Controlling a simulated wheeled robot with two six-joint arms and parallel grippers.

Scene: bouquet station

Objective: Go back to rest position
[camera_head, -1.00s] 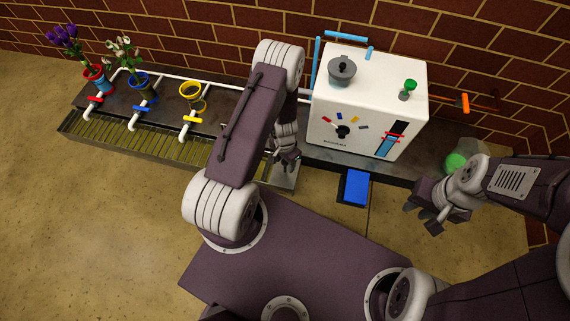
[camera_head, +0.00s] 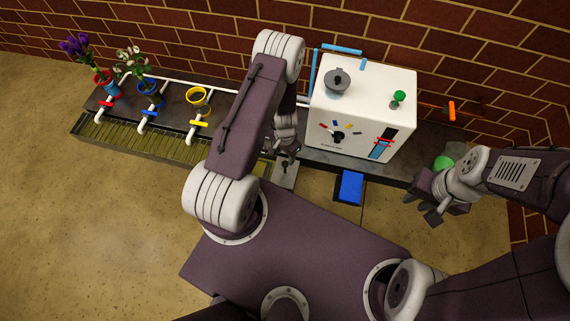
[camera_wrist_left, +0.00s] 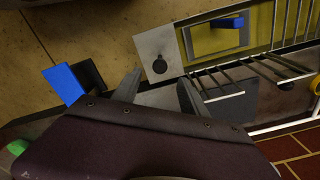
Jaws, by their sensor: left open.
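My left gripper (camera_head: 283,158) is in front of the bench, left of the white machine, above a grey metal plate (camera_head: 285,176). In the left wrist view its two fingers (camera_wrist_left: 160,88) are spread apart with nothing between them; a plate with a dark knob (camera_wrist_left: 159,62) shows beyond them. My right gripper (camera_head: 424,205) hangs at the right, in front of the bench and below the green ball. Its fingers look spread apart and no object shows between them.
The white machine (camera_head: 365,105) stands on the bench, a blue pedal (camera_head: 350,187) in front. Red, blue (camera_head: 147,87) and yellow (camera_head: 196,95) pots stand at the left behind taps and a slatted drain (camera_head: 130,139); the red and blue hold flowers. A green ball (camera_head: 443,162) lies right. The floor is open at left.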

